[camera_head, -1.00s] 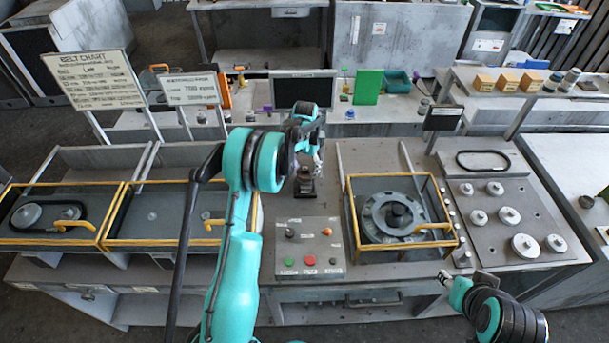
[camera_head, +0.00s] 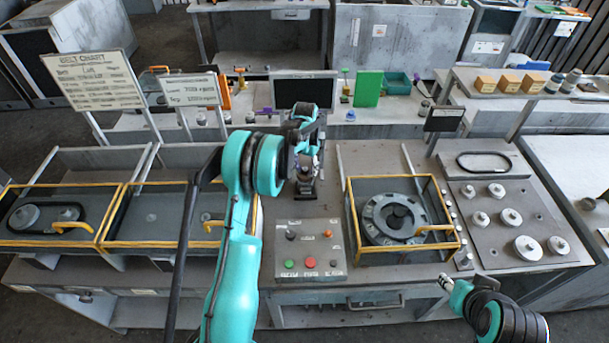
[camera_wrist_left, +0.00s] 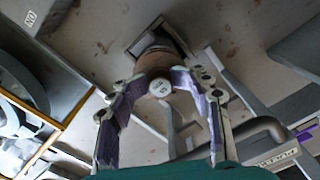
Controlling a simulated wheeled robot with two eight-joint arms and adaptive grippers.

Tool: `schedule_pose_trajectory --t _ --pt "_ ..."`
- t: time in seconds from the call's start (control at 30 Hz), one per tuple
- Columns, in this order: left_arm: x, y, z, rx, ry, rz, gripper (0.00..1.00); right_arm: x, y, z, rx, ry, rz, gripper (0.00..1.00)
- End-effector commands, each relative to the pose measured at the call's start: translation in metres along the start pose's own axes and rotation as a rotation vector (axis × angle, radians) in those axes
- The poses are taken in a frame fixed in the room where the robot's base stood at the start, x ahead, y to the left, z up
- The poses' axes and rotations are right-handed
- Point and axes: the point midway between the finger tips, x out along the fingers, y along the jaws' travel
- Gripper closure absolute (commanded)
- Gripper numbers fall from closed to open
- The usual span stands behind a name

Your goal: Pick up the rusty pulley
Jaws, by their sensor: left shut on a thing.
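The rusty pulley (camera_wrist_left: 166,58) is a brown, rounded part with a pale grey hub end. In the left wrist view it sits between the fingers of my left gripper (camera_wrist_left: 160,88), which is shut on it. In the head view my left gripper (camera_head: 306,172) is over the grey workbench, behind the button panel, and mostly covers the pulley. A dark block shows just below it. My right gripper (camera_head: 447,283) is at the lower right, small and partly hidden, so its fingers cannot be read.
The button panel (camera_head: 310,250) is in front of the left gripper. A yellow-framed guard (camera_head: 350,225) surrounds a round housing to the right. Several grey pulleys (camera_head: 510,217) sit on the right panel. A black monitor (camera_head: 303,92) stands behind.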

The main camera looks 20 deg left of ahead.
Motion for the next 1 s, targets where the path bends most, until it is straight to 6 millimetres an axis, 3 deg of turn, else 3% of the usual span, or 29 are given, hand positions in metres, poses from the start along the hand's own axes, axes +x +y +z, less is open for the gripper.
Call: schedule_pose_trajectory --t 0.2,0.27,0.57,0.63,0.77,1.0 --pt "0.001 0.001 -0.001 0.001 0.003 0.0 0.64 0.0 0.0 0.0 0.0 0.0 0.0 0.6" --pt "0.001 0.001 -0.001 0.001 0.003 0.0 0.77 0.0 0.0 0.0 0.0 0.0 0.0 0.6" --pt "-0.001 0.001 -0.001 0.001 0.003 0.001 0.78 0.0 0.0 0.0 0.0 0.0 0.0 0.6" --pt "-0.004 0.001 -0.001 0.001 0.003 0.001 0.82 -0.001 0.0 -0.001 0.0 0.0 0.0 0.6" --pt "-0.01 0.001 -0.001 0.001 0.003 0.001 0.99 -0.003 0.0 -0.002 0.0 0.0 0.0 0.6" --pt "-0.023 0.001 -0.001 0.001 0.003 0.001 1.0 -0.007 0.0 -0.005 0.0 0.0 0.0 0.6"
